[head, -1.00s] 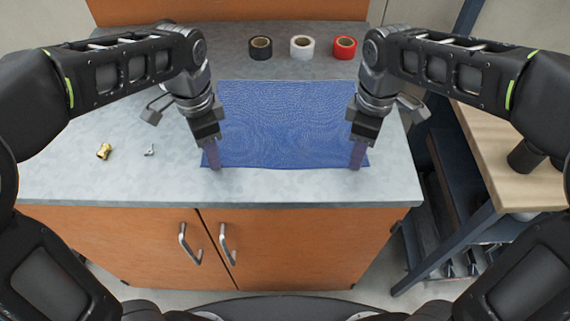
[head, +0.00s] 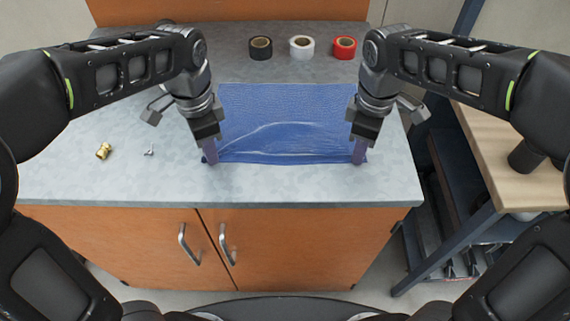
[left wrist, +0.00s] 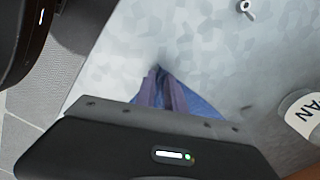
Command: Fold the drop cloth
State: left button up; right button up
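The blue drop cloth (head: 285,108) lies on the grey counter, mostly flat, with a curved ridge and wrinkles across its near half. My left gripper (head: 211,157) is at the near left corner and my right gripper (head: 358,156) at the near right corner, both pointing down. In the left wrist view, the left fingers (left wrist: 160,90) are close together with blue cloth (left wrist: 197,104) at them. The near edge bunches between the two grippers, and both look shut on the cloth. The exact pinch at the right fingertips is too small to see.
Black (head: 261,47), white (head: 301,46) and red (head: 344,47) tape rolls stand at the back of the counter (head: 120,185). A brass fitting (head: 103,151) and a small silver piece (head: 149,150) lie at left. A wooden-topped bench (head: 520,165) stands at right.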

pick_arm(q)
jog(key=shift+f, duration=0.1)
grip_shut()
pick_arm(e)
grip_shut()
